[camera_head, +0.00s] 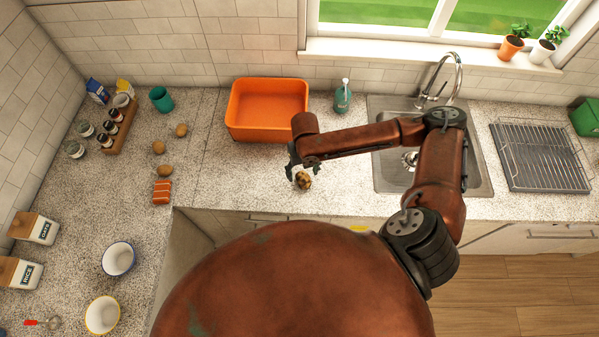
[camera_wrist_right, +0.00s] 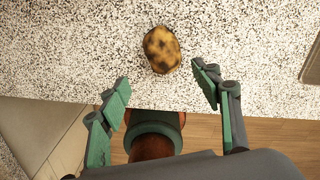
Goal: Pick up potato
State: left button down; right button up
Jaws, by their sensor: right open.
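A yellow-brown potato with dark spots (camera_head: 303,180) lies on the speckled counter near its front edge, left of the sink. It also shows in the right wrist view (camera_wrist_right: 162,49), at the upper middle, just beyond the fingertips. My right gripper (camera_head: 302,168) is above the counter, close to the potato and partly over it in the head view. In the wrist view its two green-padded fingers (camera_wrist_right: 162,82) are spread apart with nothing between them. My left gripper is not in view.
An orange basin (camera_head: 267,132) and a teal soap bottle (camera_head: 343,98) stand behind. The sink (camera_head: 388,185) is to the right, partly behind my arm. Several brown roundish items, including one at the left (camera_head: 165,172), lie on the left counter. The counter around the potato is clear.

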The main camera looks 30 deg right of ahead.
aim_at(305, 180)
jog(key=shift+w+d, duration=0.15)
jog(key=shift+d, duration=0.2)
notch_tip(305, 180, down, 2)
jog(key=shift+d+f, duration=0.1)
jog(key=shift+f, duration=0.1)
notch_tip(305, 180, down, 4)
jog(key=shift+f+p, duration=0.2)
jog(key=shift+p, duration=0.55)
jog(key=shift+f, duration=0.3)
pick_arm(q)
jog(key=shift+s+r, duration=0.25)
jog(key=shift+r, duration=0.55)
pick_arm(e)
jog(key=shift+c, duration=0.3)
jog(key=c, duration=0.8)
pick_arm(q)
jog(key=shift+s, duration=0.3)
pick_arm(e)
jog(key=c, duration=0.5)
jog(key=shift+c, duration=0.2)
